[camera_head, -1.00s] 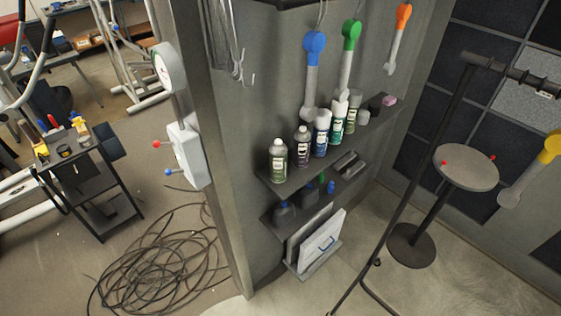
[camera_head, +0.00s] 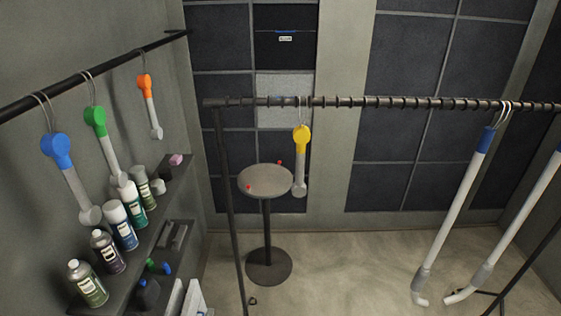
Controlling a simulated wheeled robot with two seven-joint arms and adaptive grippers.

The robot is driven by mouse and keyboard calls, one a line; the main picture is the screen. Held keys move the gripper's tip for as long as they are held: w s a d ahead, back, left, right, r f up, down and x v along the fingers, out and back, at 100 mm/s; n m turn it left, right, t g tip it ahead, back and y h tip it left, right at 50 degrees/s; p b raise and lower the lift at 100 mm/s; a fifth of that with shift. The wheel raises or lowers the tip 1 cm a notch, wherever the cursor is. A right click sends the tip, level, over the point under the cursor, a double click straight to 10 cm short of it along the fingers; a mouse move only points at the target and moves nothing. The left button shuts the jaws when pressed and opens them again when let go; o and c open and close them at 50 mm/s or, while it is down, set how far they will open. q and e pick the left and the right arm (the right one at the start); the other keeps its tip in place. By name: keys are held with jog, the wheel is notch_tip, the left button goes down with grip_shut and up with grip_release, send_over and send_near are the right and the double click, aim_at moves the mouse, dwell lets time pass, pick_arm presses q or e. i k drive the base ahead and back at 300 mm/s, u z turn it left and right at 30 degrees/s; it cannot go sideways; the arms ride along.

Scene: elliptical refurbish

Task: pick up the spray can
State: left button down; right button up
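Several spray cans stand upright in a row on the upper wall shelf at the lower left. The nearest is a can with a green label (camera_head: 87,284). Behind it are a dark purple can (camera_head: 107,251), a blue can with a white cap (camera_head: 121,226), a green can with a white cap (camera_head: 133,203) and a grey-green can (camera_head: 144,187). I cannot tell which can the task means. Neither of my grippers is in view.
Blue (camera_head: 62,165), green (camera_head: 98,130) and orange (camera_head: 147,95) tools hang above the shelf (camera_head: 160,226). A round stool (camera_head: 265,181) stands ahead behind a black rail (camera_head: 370,102). A yellow tool (camera_head: 301,150) and long white tubes (camera_head: 455,220) hang from the rail.

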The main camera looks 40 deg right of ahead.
aim_at(85, 280)
jog(key=z, duration=1.45)
jog(key=k, duration=0.2)
jog(key=u, duration=1.45)
jog(key=k, duration=0.55)
jog(key=u, duration=0.5)
jog(key=i, duration=1.25)
jog(key=z, duration=0.25)
